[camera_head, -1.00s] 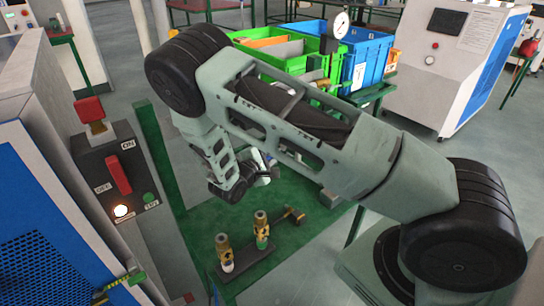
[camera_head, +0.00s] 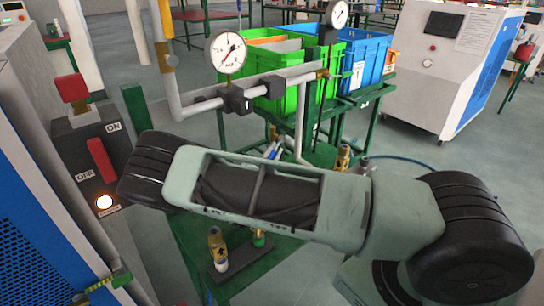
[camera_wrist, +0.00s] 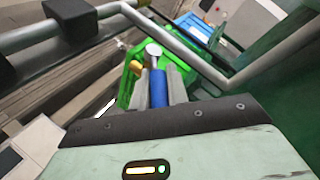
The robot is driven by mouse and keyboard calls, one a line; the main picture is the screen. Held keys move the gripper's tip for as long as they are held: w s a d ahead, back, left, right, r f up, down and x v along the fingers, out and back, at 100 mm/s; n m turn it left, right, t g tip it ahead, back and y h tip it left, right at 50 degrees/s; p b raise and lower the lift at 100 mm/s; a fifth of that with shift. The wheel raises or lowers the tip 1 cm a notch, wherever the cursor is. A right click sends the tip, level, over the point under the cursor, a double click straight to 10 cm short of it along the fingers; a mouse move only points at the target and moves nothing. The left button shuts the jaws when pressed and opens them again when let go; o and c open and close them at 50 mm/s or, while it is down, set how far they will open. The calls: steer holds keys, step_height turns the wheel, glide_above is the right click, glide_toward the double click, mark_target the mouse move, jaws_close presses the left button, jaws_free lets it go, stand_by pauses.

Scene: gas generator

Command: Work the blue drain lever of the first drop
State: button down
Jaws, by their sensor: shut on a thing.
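In the wrist view a blue lever handle (camera_wrist: 158,90) with a pale round end stands between the two grey fingers of my gripper (camera_wrist: 157,74), which is shut on it. The lever's pivot and valve are not clear in this view. In the head view a small blue and white part (camera_head: 272,150) shows just above my arm, below the grey pipe (camera_head: 285,80); I cannot tell whether it is the lever. My gripper is hidden behind my arm there.
A pressure gauge (camera_head: 227,52) stands on the piping. Behind are a green crate (camera_head: 318,95) and a blue crate (camera_head: 372,62). A switch panel (camera_head: 88,150) is at the left. Brass fittings (camera_head: 217,245) stand on the green bench. Grey pipes cross close above my gripper in the wrist view.

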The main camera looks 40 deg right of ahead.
mark_target(273, 122)
stand_by(0.5)
steer(key=c, duration=1.4)
jaws_free()
steer(key=shift+o, duration=0.2)
step_height(273, 122, up, 11)
steer(key=shift+f+p, duration=0.2)
steer(key=shift+p, duration=0.45)
steer(key=shift+s+a+f+n+t, duration=0.1)
steer(key=shift+a+f+n+t, duration=0.25)
steer(key=shift+a+f, duration=0.4)
steer(key=shift+s+a+f+y+p, duration=0.1)
steer(key=shift+s+a+y+p, duration=0.1)
steer(key=shift+a, duration=0.25)
steer(key=shift+s+a+y+p, duration=0.1)
steer(key=shift+s+a+p, duration=0.1)
steer(key=shift+a, duration=0.25)
steer(key=s+a+r+p, duration=0.1)
steer(key=s+a+p, duration=0.1)
steer(key=a, duration=0.6)
steer(key=s+a+r+p, duration=0.2)
steer(key=s+a+p, duration=0.1)
steer(key=a, duration=0.5)
steer(key=shift+s+a+r, duration=0.2)
steer(key=shift+s+r, duration=0.1)
steer(key=shift+s, duration=0.3)
